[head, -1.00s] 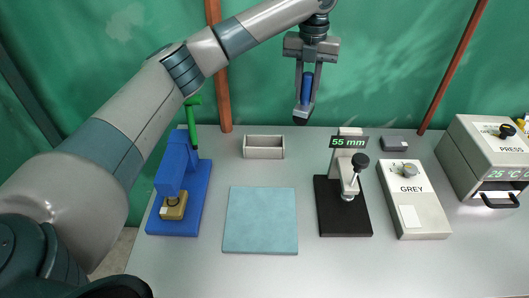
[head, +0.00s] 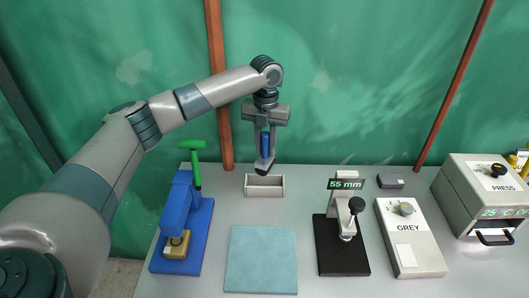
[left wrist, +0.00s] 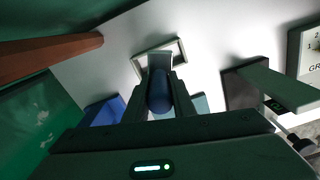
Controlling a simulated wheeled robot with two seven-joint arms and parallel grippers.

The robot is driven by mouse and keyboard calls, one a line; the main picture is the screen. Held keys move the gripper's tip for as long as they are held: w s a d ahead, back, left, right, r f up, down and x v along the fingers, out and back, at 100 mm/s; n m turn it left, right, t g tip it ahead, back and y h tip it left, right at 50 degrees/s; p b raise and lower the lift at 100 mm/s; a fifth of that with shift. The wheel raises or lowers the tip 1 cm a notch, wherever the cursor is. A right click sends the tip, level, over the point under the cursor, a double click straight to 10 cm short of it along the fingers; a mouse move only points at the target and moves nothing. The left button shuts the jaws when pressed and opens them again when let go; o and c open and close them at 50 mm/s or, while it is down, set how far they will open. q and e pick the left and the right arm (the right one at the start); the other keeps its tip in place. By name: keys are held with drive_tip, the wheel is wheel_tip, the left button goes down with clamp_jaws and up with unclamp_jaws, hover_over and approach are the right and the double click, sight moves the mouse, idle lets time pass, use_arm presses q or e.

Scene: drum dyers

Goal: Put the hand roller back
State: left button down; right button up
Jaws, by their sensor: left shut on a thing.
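The hand roller (head: 265,144) has a blue handle and a dark lower end. My left gripper (head: 265,157) is shut on its handle and points down, with the roller hanging roughly upright between the fingers. The roller's dark end shows just above or in front of the small open pale tray (head: 250,189) at the back of the table; I cannot tell whether they touch. In the left wrist view the handle (left wrist: 159,92) is between the fingers, and the tray rim (left wrist: 181,44) shows beyond it. My right gripper is not in view.
A blue press with a green lever (head: 193,150) stands left of the tray. A light blue mat (head: 262,260) lies in front. A black-based gauge (head: 341,258), a grey box (head: 412,240) and a press oven (head: 484,200) stand to the right. Green curtain hangs behind.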

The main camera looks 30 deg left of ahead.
sight(265, 158)
use_arm(q)
drive_tip(key=shift+a+f, duration=0.1)
idle(0.3)
drive_tip(key=shift+f+p, duration=0.25)
drive_tip(key=shift+p, duration=0.05)
wheel_tip(265, 158, down, 3)
drive_tip(key=shift+r+p, duration=0.1)
drive_tip(key=shift+p, duration=0.7)
drive_tip(key=shift+f, duration=0.35)
drive_tip(key=shift+f, duration=0.35)
drive_tip(key=c, duration=1.5)
unclamp_jaws()
drive_tip(key=shift+f, duration=0.1)
